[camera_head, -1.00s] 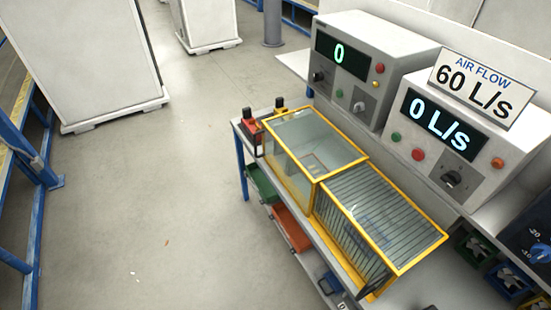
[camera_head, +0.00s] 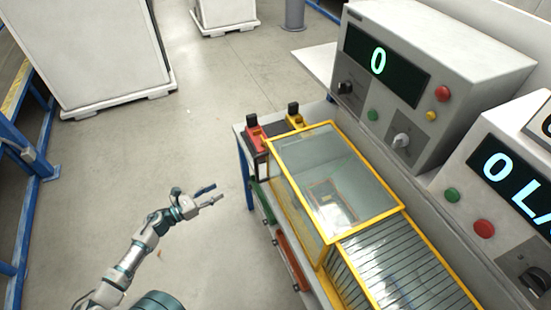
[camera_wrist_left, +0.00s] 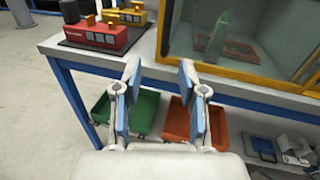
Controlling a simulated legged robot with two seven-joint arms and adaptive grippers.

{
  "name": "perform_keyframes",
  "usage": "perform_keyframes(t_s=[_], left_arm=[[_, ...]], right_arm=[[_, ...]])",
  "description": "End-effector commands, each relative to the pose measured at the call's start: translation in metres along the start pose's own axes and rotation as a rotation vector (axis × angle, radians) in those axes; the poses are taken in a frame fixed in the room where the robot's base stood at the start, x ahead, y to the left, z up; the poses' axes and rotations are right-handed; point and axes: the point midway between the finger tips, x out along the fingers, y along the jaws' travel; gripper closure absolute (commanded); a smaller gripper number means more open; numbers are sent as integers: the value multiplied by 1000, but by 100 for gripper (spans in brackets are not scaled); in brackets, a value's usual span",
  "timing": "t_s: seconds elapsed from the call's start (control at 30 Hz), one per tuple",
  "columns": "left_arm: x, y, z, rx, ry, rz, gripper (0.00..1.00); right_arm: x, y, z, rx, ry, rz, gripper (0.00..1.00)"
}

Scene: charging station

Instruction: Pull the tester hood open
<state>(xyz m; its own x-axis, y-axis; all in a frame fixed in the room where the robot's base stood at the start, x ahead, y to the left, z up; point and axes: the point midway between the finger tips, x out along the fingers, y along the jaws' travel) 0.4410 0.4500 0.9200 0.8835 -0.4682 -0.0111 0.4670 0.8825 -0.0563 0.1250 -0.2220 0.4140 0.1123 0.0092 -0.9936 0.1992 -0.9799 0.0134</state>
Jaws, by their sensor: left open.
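The tester hood (camera_head: 335,180) is a clear box with a yellow frame on the bench, and it is shut over a small dark item inside. Its lower yellow edge and glass also show in the left wrist view (camera_wrist_left: 240,68). My left gripper (camera_head: 215,194) is open and empty, left of the bench and apart from the hood. In the left wrist view its blue-padded fingers (camera_wrist_left: 160,90) are spread in front of the bench edge. My right gripper is not in view.
Red and yellow blocks (camera_head: 257,138) stand on the bench beside the hood. A slatted yellow-framed section (camera_head: 405,270) adjoins it. Grey control boxes (camera_head: 425,75) stand behind. Green (camera_wrist_left: 130,110) and orange (camera_wrist_left: 190,122) bins sit under the bench.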

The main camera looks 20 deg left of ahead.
Motion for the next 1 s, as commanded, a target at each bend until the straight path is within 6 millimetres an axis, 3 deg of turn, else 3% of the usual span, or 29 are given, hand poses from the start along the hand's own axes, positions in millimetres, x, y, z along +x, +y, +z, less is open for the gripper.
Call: perform_keyframes(t_s=[0.17, 0.7, 1.0], left_arm=[[14, -7, 10, 60, -6, -29, 59], [134, -4, 9, 48, -7, -23, 59], [173, -7, 8, 49, -4, -23, 59]], right_arm=[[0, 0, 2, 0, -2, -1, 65], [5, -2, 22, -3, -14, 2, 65], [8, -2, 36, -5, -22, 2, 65]])
